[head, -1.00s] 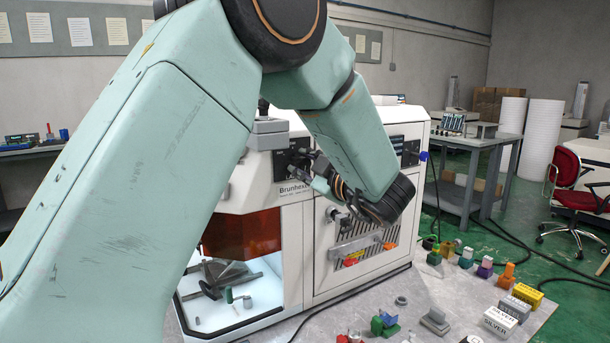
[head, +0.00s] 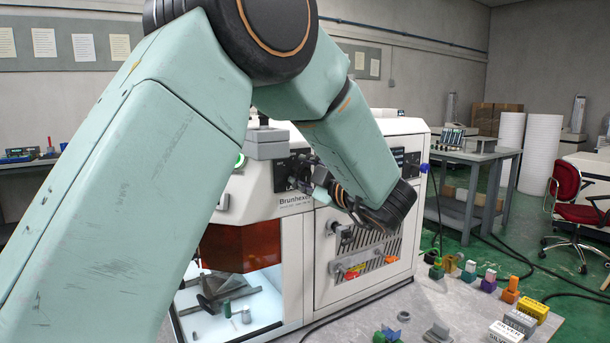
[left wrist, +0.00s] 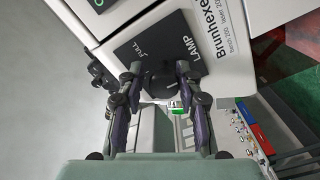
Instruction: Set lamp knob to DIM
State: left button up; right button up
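The lamp knob (left wrist: 158,84) is a dark round dial on a black plate (left wrist: 147,47) lettered FULL and LAMP in the left wrist view. A pale mark shows on the knob; the DIM lettering is not visible. My left gripper (left wrist: 159,72) has its two fingers apart, one on each side of the knob. I cannot tell whether they touch it. In the head view my left gripper (head: 318,180) is at the black panel (head: 286,172) on the white machine's front, and its arm partly hides the machine. My right gripper is not in view.
The white Brunhexe-labelled machine (head: 298,245) has an orange window (head: 240,247) over a lit chamber. A red chair (head: 567,185) and a grey bench (head: 470,165) stand behind.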

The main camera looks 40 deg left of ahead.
aim_at(307, 173)
pick_arm(q)
jog(key=o, duration=0.3)
jog(key=shift+a+f, duration=0.1)
jog(key=shift+f, duration=0.1)
jog(key=shift+d, duration=0.2)
jog(key=v, duration=0.6)
jog(key=shift+d+r, duration=0.1)
jog(key=shift+r, duration=0.1)
jog(key=shift+s+d+f, duration=0.15)
jog(key=shift+s+d, duration=0.05)
jog(key=shift+d, duration=0.25)
jog(key=shift+d, duration=0.1)
